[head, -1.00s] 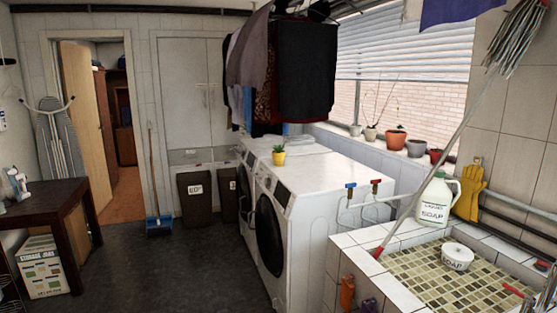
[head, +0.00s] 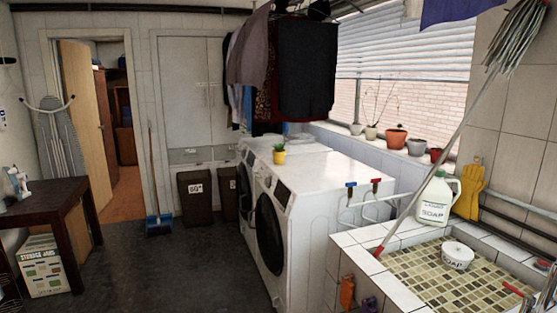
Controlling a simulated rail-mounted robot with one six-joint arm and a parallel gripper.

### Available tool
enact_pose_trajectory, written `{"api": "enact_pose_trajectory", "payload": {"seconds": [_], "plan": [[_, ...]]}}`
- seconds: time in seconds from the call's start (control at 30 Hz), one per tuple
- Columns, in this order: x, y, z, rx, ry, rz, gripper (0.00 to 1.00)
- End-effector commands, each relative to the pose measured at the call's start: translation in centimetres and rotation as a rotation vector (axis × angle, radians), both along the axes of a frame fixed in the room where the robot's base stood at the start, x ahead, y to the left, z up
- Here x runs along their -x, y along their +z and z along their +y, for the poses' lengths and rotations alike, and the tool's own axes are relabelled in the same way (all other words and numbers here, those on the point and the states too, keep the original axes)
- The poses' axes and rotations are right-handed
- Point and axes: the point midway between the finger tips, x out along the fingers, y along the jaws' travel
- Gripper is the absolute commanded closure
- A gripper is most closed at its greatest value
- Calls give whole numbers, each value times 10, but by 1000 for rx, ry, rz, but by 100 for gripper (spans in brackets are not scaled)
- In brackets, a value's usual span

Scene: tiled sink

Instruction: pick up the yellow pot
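The yellow pot (head: 279,157) holds a small green plant and stands upright on top of the white washing machine (head: 325,180), near its front left edge. Nothing touches it. My gripper is not clearly visible in the head view; only small dark and red parts show at the right edge, and I cannot tell what they belong to.
A tiled sink (head: 350,240) with a soap bottle (head: 436,198), a round soap tub (head: 457,254) and a leaning mop (head: 440,150) is at right. Clothes (head: 305,70) hang above the machines. Several potted plants line the windowsill. The dark floor (head: 180,265) is clear in the middle.

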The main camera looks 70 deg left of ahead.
Motion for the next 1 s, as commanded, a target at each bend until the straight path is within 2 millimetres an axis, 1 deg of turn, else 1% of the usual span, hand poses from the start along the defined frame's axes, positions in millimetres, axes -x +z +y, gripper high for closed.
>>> {"api": "enact_pose_trajectory", "payload": {"seconds": [0.03, 0.07, 0.8, 1.0], "plan": [[0, 0, 0, 0, 0, 0, 74], [0, 0, 0, 0, 0, 0, 71], [0, 0, 0, 0, 0, 0, 0], [0, 1, 0, 0, 0, 0, 0]]}}
